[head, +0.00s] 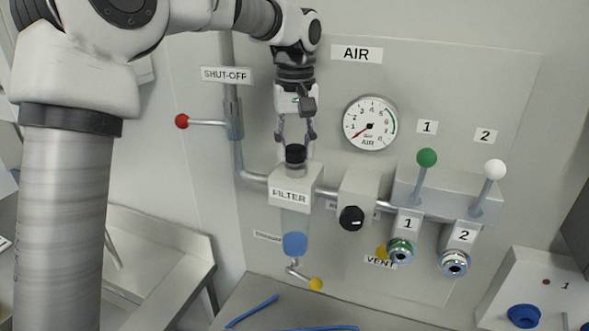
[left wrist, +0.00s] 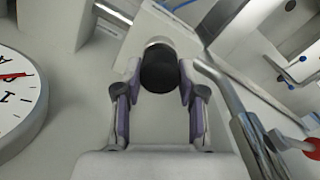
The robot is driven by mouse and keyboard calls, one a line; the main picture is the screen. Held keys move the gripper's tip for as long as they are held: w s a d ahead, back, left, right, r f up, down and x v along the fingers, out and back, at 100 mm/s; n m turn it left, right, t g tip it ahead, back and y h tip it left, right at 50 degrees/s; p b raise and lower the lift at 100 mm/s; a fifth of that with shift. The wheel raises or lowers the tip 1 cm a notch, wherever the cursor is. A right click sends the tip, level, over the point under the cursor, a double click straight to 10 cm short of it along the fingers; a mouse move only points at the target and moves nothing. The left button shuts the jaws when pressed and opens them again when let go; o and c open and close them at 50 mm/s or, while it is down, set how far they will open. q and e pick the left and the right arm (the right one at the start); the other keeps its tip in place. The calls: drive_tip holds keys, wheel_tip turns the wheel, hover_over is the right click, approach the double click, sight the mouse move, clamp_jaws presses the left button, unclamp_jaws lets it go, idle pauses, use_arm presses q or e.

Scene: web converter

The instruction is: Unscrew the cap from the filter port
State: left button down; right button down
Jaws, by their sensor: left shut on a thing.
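The black cap (head: 295,154) is at the top of the white block labelled FILTER (head: 291,184). My left gripper (head: 295,140) points down from above, with its fingers shut on the cap. In the left wrist view the cap (left wrist: 159,70) lies between the two fingertips of my left gripper (left wrist: 160,80). A pale metal collar (left wrist: 158,42) shows just beyond the cap, towards the filter block. The cap looks in line with the port; I cannot tell how far its thread is engaged. My right gripper is not in view.
A red-knobbed shut-off lever (head: 182,121) and pipe stand left of the filter. The AIR gauge (head: 370,123) is to the right, with a black regulator knob (head: 351,218) and green (head: 427,158) and white (head: 495,169) levers. A yellow-tipped drain (head: 315,284) hangs below.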

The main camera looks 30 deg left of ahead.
use_arm(q)
drive_tip(key=shift+r, duration=3.05)
